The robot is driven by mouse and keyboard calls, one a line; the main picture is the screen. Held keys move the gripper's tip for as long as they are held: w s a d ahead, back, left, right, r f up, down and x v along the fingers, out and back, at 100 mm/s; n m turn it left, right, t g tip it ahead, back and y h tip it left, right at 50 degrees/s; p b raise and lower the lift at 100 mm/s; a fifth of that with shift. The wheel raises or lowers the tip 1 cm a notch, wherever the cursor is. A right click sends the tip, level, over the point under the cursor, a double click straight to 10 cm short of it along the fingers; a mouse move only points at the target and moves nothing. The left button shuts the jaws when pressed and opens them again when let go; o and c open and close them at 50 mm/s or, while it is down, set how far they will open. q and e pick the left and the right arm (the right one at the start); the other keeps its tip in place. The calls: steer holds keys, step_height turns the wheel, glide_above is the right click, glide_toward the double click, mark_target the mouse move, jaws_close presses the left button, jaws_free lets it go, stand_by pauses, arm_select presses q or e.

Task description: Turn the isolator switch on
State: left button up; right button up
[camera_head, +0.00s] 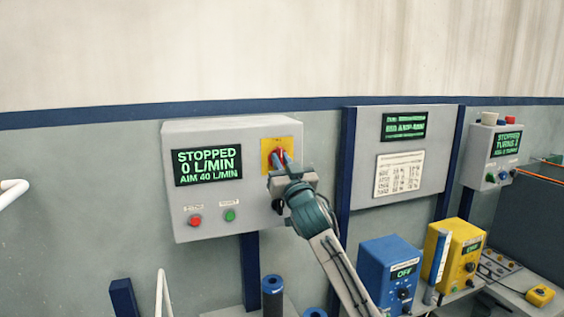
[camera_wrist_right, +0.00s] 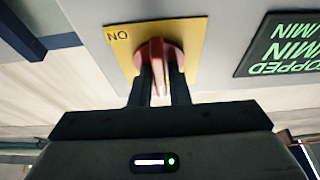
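The isolator switch is a red rotary handle (camera_wrist_right: 157,55) on a yellow plate (camera_wrist_right: 117,42) with "ON" printed near one corner; the text appears upside down in the wrist view. In the head view the yellow plate (camera_head: 289,146) is at the upper right of a grey control box (camera_head: 215,135). My right gripper (camera_wrist_right: 161,92) reaches the switch, its two dark fingers on either side of the handle, apparently closed on it. In the head view my right gripper (camera_head: 284,165) covers part of the handle. My left gripper is not in view.
The box display (camera_head: 208,165) reads STOPPED, 0 L/MIN, AIM 40 L/MIN. Below it are red (camera_head: 195,221) and green (camera_head: 230,215) buttons. A blue unit (camera_head: 390,275) reading OFF and a yellow unit (camera_head: 455,253) stand at the lower right.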

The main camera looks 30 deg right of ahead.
jaws_close()
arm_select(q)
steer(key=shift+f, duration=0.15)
